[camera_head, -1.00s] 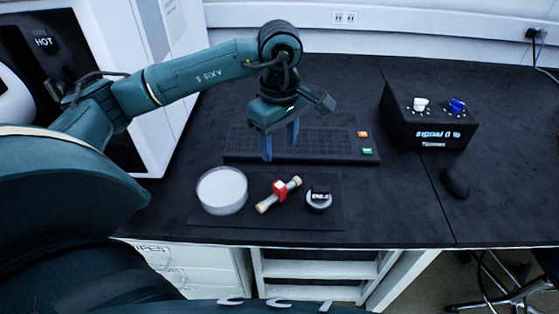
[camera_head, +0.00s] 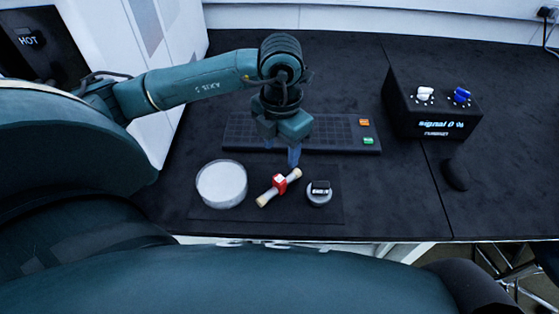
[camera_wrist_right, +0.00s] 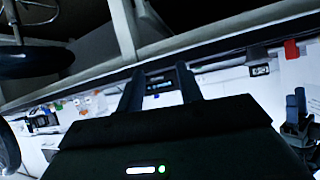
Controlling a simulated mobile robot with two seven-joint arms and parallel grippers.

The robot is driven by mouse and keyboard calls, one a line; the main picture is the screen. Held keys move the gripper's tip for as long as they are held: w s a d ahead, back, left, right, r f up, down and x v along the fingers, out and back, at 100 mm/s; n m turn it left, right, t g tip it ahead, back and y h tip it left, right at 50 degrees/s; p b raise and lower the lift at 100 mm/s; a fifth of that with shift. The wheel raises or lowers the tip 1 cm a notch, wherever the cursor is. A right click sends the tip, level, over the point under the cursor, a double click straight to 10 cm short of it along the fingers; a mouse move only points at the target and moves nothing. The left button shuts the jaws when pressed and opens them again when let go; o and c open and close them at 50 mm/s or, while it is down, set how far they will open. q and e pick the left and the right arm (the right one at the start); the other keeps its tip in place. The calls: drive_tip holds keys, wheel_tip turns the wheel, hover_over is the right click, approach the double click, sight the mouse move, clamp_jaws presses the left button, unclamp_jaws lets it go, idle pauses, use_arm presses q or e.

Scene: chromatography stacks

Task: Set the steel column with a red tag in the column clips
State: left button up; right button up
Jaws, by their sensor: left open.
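The column with a red tag (camera_head: 279,183) lies slantwise on a dark mat (camera_head: 325,214) in the head view. It is a short pale rod with a red block around its middle. My left gripper (camera_head: 282,152) is open and points down just behind and above the column, apart from it. One blue finger shows clearly; the other is partly hidden behind the gripper body. My right gripper (camera_wrist_right: 160,88) shows in the right wrist view with its two dark fingers apart and nothing between them. I cannot make out the column clips.
A white round dish (camera_head: 221,184) stands left of the column and a small round device (camera_head: 319,192) right of it. A gridded dark panel (camera_head: 340,133) lies behind. A black box with knobs (camera_head: 430,108) and a dark rounded object (camera_head: 456,174) are at right.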

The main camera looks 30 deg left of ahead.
use_arm(q)
wheel_tip(320, 180, down, 7)
drive_tip(key=b, duration=0.3)
drive_tip(key=shift+r+b, duration=0.15)
drive_tip(key=shift+b, duration=0.25)
wheel_tip(320, 180, down, 5)
drive_tip(key=b, duration=0.3)
drive_tip(key=shift+s+a+r, duration=0.1)
drive_tip(key=shift+r, duration=0.05)
drive_tip(key=shift+f, duration=0.35)
drive_tip(key=shift+r, duration=0.1)
clamp_jaws()
use_arm(e)
wheel_tip(320, 180, down, 3)
drive_tip(key=shift+w+d+r+m+t, duration=0.1)
drive_tip(key=shift+w+m+t, duration=0.05)
drive_tip(key=shift+m+t, duration=0.5)
